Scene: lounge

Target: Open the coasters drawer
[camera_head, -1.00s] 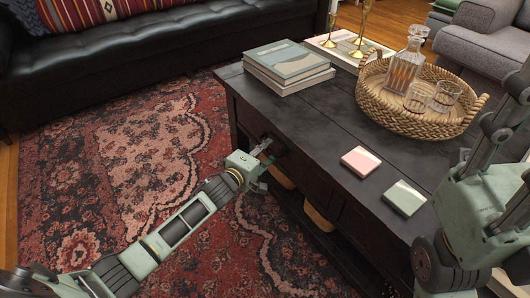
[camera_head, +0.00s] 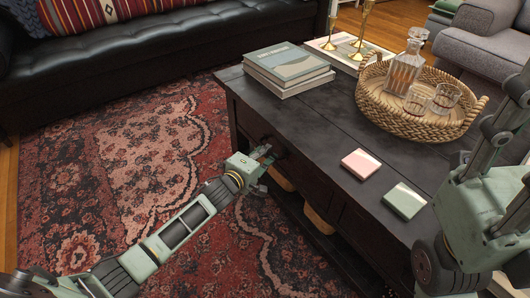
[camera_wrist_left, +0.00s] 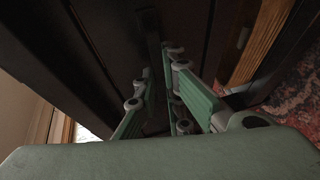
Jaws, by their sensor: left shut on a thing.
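A dark wooden coffee table (camera_head: 320,125) stands at the right of the head view. Its left drawer front (camera_head: 250,123) looks flush with the table. My left gripper (camera_head: 268,158) reaches it from the left and is shut on the dark drawer handle (camera_wrist_left: 153,60). In the left wrist view the handle runs upright between my fingers (camera_wrist_left: 156,92); the fingers partly hide it. My right arm shows at the right edge of the head view, but its fingertips are not in view.
On the tabletop are stacked books (camera_head: 288,70), a pink coaster (camera_head: 361,163), a green coaster (camera_head: 404,200) and a wicker tray (camera_head: 395,121) with a decanter and glasses. Baskets (camera_head: 318,220) sit on the lower shelf. Open rug (camera_head: 110,170) lies in front of the table.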

